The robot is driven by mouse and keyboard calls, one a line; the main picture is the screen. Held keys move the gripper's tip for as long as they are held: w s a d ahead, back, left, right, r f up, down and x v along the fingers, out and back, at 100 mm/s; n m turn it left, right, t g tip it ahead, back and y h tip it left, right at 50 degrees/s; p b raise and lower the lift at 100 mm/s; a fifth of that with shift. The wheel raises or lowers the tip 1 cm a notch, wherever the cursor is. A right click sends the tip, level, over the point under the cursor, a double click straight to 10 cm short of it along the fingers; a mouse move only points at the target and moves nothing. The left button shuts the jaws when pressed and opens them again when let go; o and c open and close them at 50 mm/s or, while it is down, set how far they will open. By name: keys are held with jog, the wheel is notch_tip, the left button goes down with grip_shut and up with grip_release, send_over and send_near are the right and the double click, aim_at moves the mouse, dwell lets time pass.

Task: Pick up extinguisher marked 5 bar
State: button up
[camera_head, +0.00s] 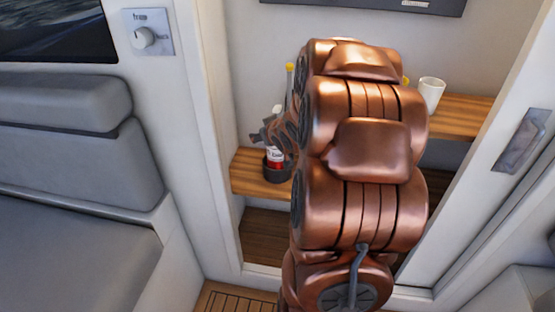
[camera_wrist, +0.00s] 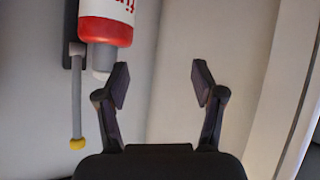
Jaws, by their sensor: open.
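A red extinguisher with a white label (camera_head: 274,157) stands in a dark round holder (camera_head: 278,174) on the wooden shelf, left of my arm. In the wrist view the red extinguisher (camera_wrist: 105,30) appears inverted at the upper left, with a pale top end. Its label is only partly in view, and no 5 bar marking is legible. My gripper (camera_wrist: 160,83) is open, with nothing between its fingers. The extinguisher lies beyond and left of the fingers in that view. In the head view my gripper (camera_head: 266,135) is beside the extinguisher's upper part and partly hides it.
A yellow-tipped rod (camera_wrist: 76,110) stands close beside the extinguisher; its yellow tip also shows in the head view (camera_head: 290,67). A white cup (camera_head: 431,94) stands on the shelf (camera_head: 465,112) at right. My arm hides the shelf's middle. White frame posts flank the recess.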

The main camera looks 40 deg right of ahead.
jog(key=s+d+f+t+b, duration=0.2)
jog(key=d+t+b, duration=0.2)
jog(key=d+t, duration=0.4)
jog(key=shift+m+g, duration=0.3)
jog(key=shift+g, duration=0.3)
jog(key=shift+d+x, duration=0.2)
jog(key=shift+x, duration=1.2)
jog(key=shift+d+x, duration=0.15)
jog(key=shift+x, duration=1.2)
jog(key=shift+d+x, duration=0.2)
jog(key=shift+x, duration=1.2)
jog(key=shift+s, duration=0.15)
jog(key=shift+c, duration=0.2)
grip_shut()
